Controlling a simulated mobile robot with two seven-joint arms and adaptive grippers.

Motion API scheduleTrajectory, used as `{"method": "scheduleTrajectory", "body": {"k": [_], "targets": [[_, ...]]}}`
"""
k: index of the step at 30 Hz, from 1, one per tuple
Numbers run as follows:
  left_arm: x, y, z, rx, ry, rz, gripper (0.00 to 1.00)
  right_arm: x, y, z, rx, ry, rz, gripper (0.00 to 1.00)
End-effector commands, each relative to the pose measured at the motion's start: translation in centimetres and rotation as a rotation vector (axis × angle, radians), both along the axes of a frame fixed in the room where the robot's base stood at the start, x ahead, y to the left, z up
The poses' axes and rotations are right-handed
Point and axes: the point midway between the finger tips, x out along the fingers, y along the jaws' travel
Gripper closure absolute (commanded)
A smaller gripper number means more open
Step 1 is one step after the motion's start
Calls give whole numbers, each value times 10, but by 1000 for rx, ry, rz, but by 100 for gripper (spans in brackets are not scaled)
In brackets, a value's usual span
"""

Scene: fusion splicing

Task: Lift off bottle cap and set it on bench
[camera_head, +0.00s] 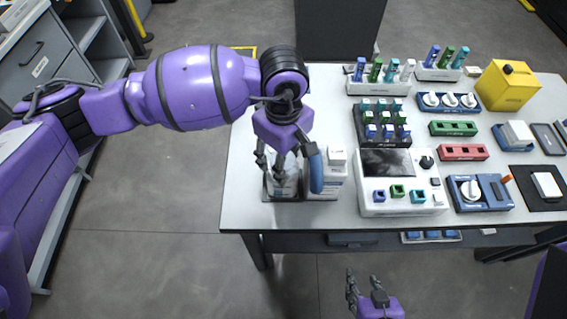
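My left gripper (283,160) points down over the left end of the bench, directly above a pale, see-through bottle (284,186). Its fingers and palm cover the top of that bottle, so its cap is hidden. I cannot tell whether the fingers touch it. A curved blue piece (316,174) hangs beside the fingers. A white container with a white block-like top (337,156) stands just to the right. The bench (260,222) is light grey. My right gripper (364,284) is low in the picture, in front of the bench, with its fingers apart and empty.
A white device with a dark screen (387,162) stands right of the bottles. Racks of coloured vials (381,88), a green block (453,129), a red block (462,152) and a yellow canister (508,86) fill the right side. The back left of the bench is bare.

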Motion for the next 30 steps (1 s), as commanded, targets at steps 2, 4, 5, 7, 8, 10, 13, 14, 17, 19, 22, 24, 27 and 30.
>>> {"method": "scheduleTrajectory", "body": {"k": [2,4,5,7,8,10,13,14,17,19,22,24,27,30], "targets": [[0,0,0,0,0,0,66,0,0,0,0,0,0,60],[0,0,0,0,0,0,75,0,0,0,0,0,0,60],[0,0,0,0,0,0,79,0,0,0,0,0,0,60],[0,0,1,-1,-1,0,81,0,0,0,0,0,0,60],[0,0,1,-1,-1,0,81,0,0,0,0,0,0,60],[0,0,1,-1,-1,0,81,0,0,0,0,0,0,60],[0,0,1,-1,-1,0,81,0,0,0,0,0,0,60],[0,0,2,-1,-1,0,81,0,0,0,0,0,0,60],[1,0,8,-1,-2,0,81,-1,0,0,1,1,-1,60],[1,0,14,-1,-3,0,81,-1,0,0,1,1,-1,60],[1,-1,28,-2,-4,-3,81,-1,0,-1,0,1,-1,60],[-4,-6,38,-3,-2,-5,81,-2,0,-1,1,3,-2,60],[-14,-16,55,-3,-3,-7,81,-2,0,-3,1,4,-3,60],[-25,-26,73,-3,-2,-7,81,-3,0,-4,1,5,-4,60]]}}
